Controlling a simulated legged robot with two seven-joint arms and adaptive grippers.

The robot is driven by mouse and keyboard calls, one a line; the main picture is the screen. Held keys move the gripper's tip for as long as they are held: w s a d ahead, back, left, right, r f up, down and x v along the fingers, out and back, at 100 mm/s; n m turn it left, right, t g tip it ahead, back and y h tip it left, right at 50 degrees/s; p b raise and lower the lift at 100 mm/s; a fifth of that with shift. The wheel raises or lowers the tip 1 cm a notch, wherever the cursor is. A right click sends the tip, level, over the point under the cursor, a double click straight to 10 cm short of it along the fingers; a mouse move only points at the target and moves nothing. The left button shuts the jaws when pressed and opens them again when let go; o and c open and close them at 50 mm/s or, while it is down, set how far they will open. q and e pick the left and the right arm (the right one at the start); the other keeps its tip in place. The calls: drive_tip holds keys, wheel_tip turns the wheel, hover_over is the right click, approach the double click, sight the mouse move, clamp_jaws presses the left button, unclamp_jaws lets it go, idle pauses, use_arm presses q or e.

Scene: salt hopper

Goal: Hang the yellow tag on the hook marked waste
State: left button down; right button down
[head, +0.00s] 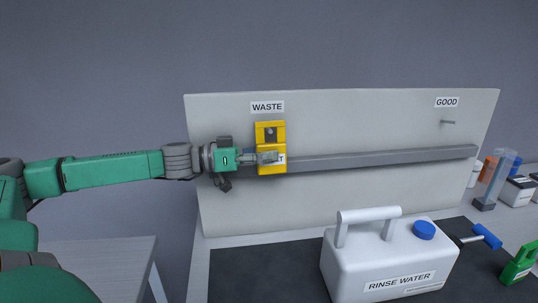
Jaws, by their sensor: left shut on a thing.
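The yellow tag (265,168) is upright against the pale board (350,190), right below the WASTE label (267,107). A hook end (269,131) shows at the hole near the tag's top; I cannot tell if the tag's weight rests on it. My left gripper (262,158) comes in from the left and is shut on the tag's lower part, hiding some of its lettering. The GOOD label (446,102) is at the board's upper right with an empty hook (448,123) below it. My right gripper is not in view.
A grey rail (390,157) runs along the board to the right of the tag. A white RINSE WATER jug (385,262) with a blue cap stands in front on a dark mat (240,275). A blue-handled tool (486,236), a green item (520,264) and bottles are at right.

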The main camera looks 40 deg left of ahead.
use_arm(q)
drive_tip(key=shift+a+f, duration=0.1)
drive_tip(key=shift+f, duration=0.05)
drive_tip(key=c, duration=1.2)
unclamp_jaws()
drive_tip(key=shift+s+a, duration=0.3)
drive_tip(key=shift+s, duration=0.05)
drive_tip(key=v, duration=1.1)
drive_tip(key=shift+d, duration=0.2)
drive_tip(key=shift+s, duration=0.15)
